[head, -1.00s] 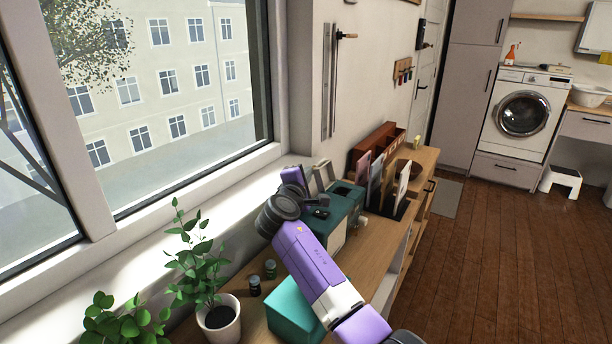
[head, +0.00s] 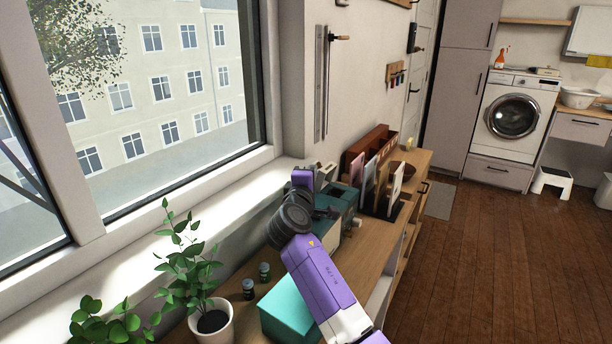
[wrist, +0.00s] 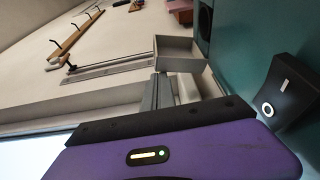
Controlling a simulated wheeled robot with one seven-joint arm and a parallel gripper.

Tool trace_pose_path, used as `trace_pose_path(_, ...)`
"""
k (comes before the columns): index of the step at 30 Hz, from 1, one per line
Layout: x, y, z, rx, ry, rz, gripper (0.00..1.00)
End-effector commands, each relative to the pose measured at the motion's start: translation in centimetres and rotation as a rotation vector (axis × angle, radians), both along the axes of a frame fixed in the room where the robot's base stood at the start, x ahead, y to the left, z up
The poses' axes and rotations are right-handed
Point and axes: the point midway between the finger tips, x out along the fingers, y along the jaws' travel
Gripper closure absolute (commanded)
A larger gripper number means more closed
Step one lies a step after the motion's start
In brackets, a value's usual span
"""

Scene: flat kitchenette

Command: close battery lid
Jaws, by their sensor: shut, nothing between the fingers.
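The teal device (head: 344,198) stands on the wooden counter beyond my gripper in the head view. A pale grey raised part (head: 327,171), which looks like the battery lid standing open, shows at its far left side. In the wrist view a grey box-like panel (wrist: 178,50) juts up beside the teal surface (wrist: 240,35); I cannot tell whether it is the same part. A black rocker switch (wrist: 284,92) sits on the teal surface. My gripper (head: 329,213) is shut and empty, over the device's near left side.
A teal box (head: 287,312), two small jars (head: 256,282) and a potted plant (head: 212,322) stand on the near counter. Upright boards in a rack (head: 381,188) and a red-brown organizer (head: 372,145) stand beyond the device. The window wall borders the left.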

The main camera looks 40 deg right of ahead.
Motion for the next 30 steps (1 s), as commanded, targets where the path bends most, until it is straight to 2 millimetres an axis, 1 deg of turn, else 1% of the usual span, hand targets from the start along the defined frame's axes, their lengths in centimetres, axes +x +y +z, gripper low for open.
trace_pose_path(10, -1.8, -0.6, 0.0, -0.001, 0.001, 0.0, 1.0)
trace_pose_path(13, -2.1, -0.8, -0.1, 0.017, -0.047, -0.001, 1.0)
trace_pose_path(20, -2.5, -0.9, 0.0, 0.039, -0.11, 0.0, 1.0)
trace_pose_path(30, -2.6, -1.0, 0.1, 0.045, -0.125, 0.0, 1.0)
